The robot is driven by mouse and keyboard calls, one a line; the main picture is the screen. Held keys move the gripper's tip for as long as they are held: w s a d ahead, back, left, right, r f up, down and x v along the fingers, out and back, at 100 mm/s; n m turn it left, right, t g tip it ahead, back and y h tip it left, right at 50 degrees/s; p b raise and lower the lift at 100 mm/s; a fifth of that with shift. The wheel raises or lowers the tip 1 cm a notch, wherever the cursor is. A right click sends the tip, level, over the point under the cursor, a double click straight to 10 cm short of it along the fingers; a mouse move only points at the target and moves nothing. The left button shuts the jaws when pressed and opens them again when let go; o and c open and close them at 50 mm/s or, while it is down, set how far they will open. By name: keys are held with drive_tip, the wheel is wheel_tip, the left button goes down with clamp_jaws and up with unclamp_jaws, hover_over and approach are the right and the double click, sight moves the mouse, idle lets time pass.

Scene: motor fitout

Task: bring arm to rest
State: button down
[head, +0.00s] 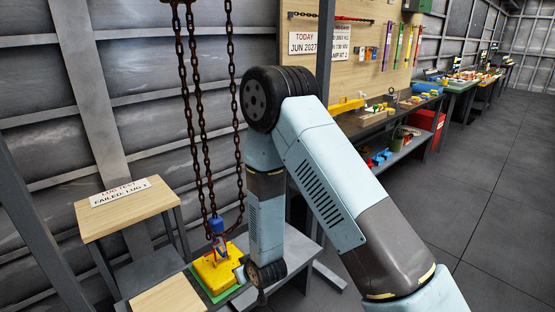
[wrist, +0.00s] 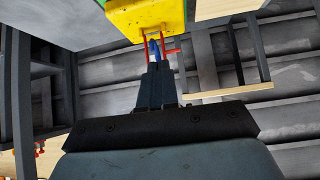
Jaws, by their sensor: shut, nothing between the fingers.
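My gripper (wrist: 157,70) shows in the wrist view with its dark fingers together and nothing held between them. In the head view my arm bends down from its elbow, and its lower end is beside a yellow block (head: 207,275). The yellow block also shows at the top of the wrist view (wrist: 140,18), beyond the fingertips. Slim blue and red parts show between it and the fingers; I cannot tell whether the fingers touch them. In the head view the fingers cannot be made out clearly.
Rusty chains (head: 197,120) hang close to my arm's left, above the yellow block and a blue part (head: 217,226). A wooden-topped stand (head: 128,208) bears a "failed" sign (head: 120,192). A workbench (head: 375,122) with tools stands behind my arm. The grey floor at right (head: 500,200) is clear.

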drive_tip(key=w+d+r+m+h, duration=0.1)
drive_tip(key=w+d+r, duration=0.25)
drive_tip(key=r, duration=0.45)
drive_tip(key=w+d+r, duration=0.2)
drive_tip(key=d+r, duration=0.2)
drive_tip(key=r, duration=0.3)
drive_tip(key=s+d+r+m+h, duration=0.2)
drive_tip(key=d+r, duration=0.9)
drive_tip(key=r, duration=0.4)
drive_tip(key=s+d+r+m+h, duration=0.1)
drive_tip(key=s+d+r, duration=0.4)
drive_tip(key=s, duration=0.3)
drive_tip(key=s+d+r+m+g, duration=0.1)
drive_tip(key=s+d+r+m, duration=0.1)
drive_tip(key=s+d+r, duration=0.4)
drive_tip(key=s+d+r+m+h, duration=0.1)
drive_tip(key=s+d+r, duration=0.4)
drive_tip(key=s, duration=0.5)
drive_tip(key=shift+d+r+h, duration=0.2)
drive_tip(key=shift+r+h, duration=0.1)
drive_tip(key=shift+r, duration=0.25)
